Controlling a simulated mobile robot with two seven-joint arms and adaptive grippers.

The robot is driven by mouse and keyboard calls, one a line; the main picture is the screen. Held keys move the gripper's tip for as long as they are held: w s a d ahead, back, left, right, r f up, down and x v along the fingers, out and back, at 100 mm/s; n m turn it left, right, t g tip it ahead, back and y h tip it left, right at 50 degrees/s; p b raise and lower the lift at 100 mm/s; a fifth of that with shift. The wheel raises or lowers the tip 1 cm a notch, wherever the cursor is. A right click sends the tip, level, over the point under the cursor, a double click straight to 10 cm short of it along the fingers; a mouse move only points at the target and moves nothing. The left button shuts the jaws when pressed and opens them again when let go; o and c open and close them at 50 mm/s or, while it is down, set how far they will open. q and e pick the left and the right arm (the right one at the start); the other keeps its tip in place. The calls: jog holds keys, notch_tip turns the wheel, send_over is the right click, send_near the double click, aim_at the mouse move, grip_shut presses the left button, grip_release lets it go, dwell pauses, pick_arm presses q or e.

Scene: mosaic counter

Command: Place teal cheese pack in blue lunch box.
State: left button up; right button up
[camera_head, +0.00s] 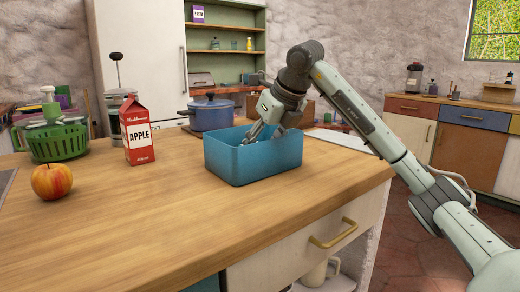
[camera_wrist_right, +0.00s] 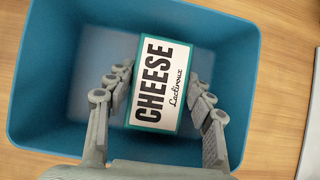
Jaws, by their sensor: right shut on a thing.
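The blue lunch box (camera_head: 262,163) stands open on the wooden counter in the head view. My right gripper (camera_head: 257,133) reaches down into it. In the right wrist view the blue lunch box (camera_wrist_right: 45,100) surrounds the teal cheese pack (camera_wrist_right: 160,83), which has a white label reading CHEESE. My right gripper (camera_wrist_right: 160,98) is shut on the cheese pack, a finger on each side of it. The pack is within the box's walls; I cannot tell whether it touches the floor. In the head view the box wall hides the pack. My left gripper is not in view.
A blue pot (camera_head: 211,114) is behind the box. The counter front (camera_head: 190,220) is clear.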

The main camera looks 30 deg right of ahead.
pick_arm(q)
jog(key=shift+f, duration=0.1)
pick_arm(e)
jog(key=shift+f, duration=0.1)
jog(key=o, duration=1)
jog(key=shift+c, duration=0.2)
jog(key=o, duration=0.4)
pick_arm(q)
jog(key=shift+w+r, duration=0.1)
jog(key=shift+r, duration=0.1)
pick_arm(e)
jog(key=shift+r, duration=0.2)
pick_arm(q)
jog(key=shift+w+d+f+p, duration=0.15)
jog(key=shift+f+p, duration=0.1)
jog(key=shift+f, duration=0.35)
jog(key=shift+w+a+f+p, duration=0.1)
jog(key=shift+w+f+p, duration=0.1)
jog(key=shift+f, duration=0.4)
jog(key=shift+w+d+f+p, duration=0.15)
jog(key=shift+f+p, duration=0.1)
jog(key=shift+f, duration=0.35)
pick_arm(e)
jog(key=shift+v, duration=5.95)
